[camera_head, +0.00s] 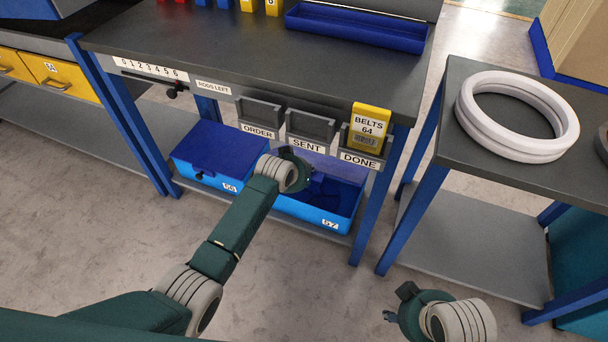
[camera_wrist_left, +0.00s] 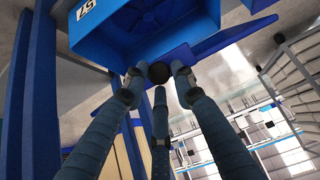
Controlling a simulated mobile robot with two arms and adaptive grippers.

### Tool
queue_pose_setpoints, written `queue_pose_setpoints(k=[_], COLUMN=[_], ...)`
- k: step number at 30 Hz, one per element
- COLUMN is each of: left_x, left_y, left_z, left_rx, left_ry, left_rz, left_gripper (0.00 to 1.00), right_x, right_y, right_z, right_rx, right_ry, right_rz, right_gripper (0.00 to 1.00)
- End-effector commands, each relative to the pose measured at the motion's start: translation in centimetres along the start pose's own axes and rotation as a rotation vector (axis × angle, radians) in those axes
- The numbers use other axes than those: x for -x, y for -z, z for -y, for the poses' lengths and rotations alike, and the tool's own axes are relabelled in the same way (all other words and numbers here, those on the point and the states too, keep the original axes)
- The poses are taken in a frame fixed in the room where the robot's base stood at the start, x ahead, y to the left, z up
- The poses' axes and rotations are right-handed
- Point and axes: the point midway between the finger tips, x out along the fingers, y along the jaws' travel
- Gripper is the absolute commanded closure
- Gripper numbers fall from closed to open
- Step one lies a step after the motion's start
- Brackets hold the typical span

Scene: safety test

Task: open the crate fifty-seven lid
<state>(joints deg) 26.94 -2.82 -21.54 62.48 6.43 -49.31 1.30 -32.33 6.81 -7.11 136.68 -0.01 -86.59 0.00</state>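Crate fifty-seven (camera_head: 330,224) is a blue box with a "57" label on the shelf under the workbench. Its dark inside shows, and its lid (camera_head: 346,168) is raised at the back. In the left wrist view the crate (camera_wrist_left: 150,42) is upside down, with the lid (camera_wrist_left: 222,40) as a slanted blue panel beside it. My left gripper (camera_head: 305,168) is at the lid. In the wrist view its three fingers (camera_wrist_left: 160,78) close around a dark round knob (camera_wrist_left: 160,72). My right gripper (camera_head: 390,316) is low at the right, away from the crate; its fingers are barely visible.
Closed crate fifty-six (camera_head: 215,155) stands left of crate fifty-seven. Order, sent and done holders hang above from the bench edge (camera_head: 230,75); a yellow belts card (camera_head: 368,125) is in done. A side table (camera_head: 480,150) with white rings stands right. The floor in front is clear.

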Motion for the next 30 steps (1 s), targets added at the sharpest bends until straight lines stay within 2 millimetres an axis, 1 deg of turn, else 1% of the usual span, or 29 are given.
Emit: queue_pose_setpoints(k=[10, 14, 17, 20, 30], left_x=[0.0, 0.5, 1.4, 2.8, 8.9], left_y=[-0.1, -0.2, -0.1, -0.1, 0.0], left_z=[0.0, 0.1, 0.1, 0.1, 0.0], left_rx=[0.0, 0.0, 0.0, -0.001, -0.001], left_ry=[0.001, 0.001, 0.002, 0.002, -0.001], left_rz=[0.002, 0.003, 0.001, 0.001, -0.001], left_gripper=[0.59, 0.59, 0.59, 0.59, 0.59], right_x=[0.0, 0.0, 0.0, 0.0, 0.0], right_y=[0.0, -0.1, -0.1, -0.1, -0.1], right_z=[0.2, 0.1, 0.1, 0.1, 0.0], right_rx=[-0.002, -0.002, -0.002, -0.001, -0.001], right_ry=[0.004, 0.003, 0.002, 0.002, 0.001], right_rz=[0.0, 0.0, 0.001, 0.001, 0.001], right_gripper=[0.6, 0.6, 0.6, 0.6, 0.6])
